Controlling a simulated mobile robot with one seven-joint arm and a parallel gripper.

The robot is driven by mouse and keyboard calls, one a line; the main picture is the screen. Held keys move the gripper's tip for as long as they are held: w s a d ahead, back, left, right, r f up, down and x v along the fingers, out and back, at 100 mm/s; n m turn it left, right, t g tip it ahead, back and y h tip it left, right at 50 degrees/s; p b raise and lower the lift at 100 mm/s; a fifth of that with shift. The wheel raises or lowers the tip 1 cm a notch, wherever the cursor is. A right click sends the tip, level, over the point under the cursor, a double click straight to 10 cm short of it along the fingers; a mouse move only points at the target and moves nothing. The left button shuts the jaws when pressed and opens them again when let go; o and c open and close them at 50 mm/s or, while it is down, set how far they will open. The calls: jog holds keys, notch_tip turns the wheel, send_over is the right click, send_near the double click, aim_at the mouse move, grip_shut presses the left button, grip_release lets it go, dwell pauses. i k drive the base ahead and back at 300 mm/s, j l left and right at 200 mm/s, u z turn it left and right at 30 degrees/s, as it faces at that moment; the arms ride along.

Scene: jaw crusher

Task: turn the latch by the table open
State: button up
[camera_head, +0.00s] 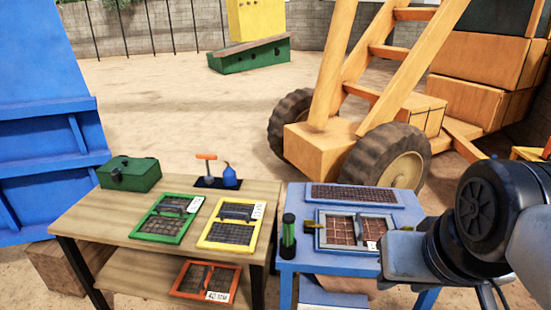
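A blue stand (297,262) is beside the right end of the wooden table (85,222). A small brass-coloured piece (314,229), which looks like the latch, is at the left edge of the grey-framed screen on this stand. It lies roughly level, between a green-topped black cylinder (288,232) and the frame. My arm enters from the right, and its grey end (404,256) is over the stand's right side, apart from the brass piece. I cannot make out the fingers or whether they hold anything.
Green (155,237) and yellow (213,246) framed screens lie on the table, with a green box (130,174) and an orange-handled tool (206,166) behind. An orange-framed screen (183,292) is on the lower shelf. A large wheeled machine (318,139) stands behind the blue stand.

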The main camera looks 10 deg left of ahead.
aim_at(309, 223)
jog(key=i, duration=1.2)
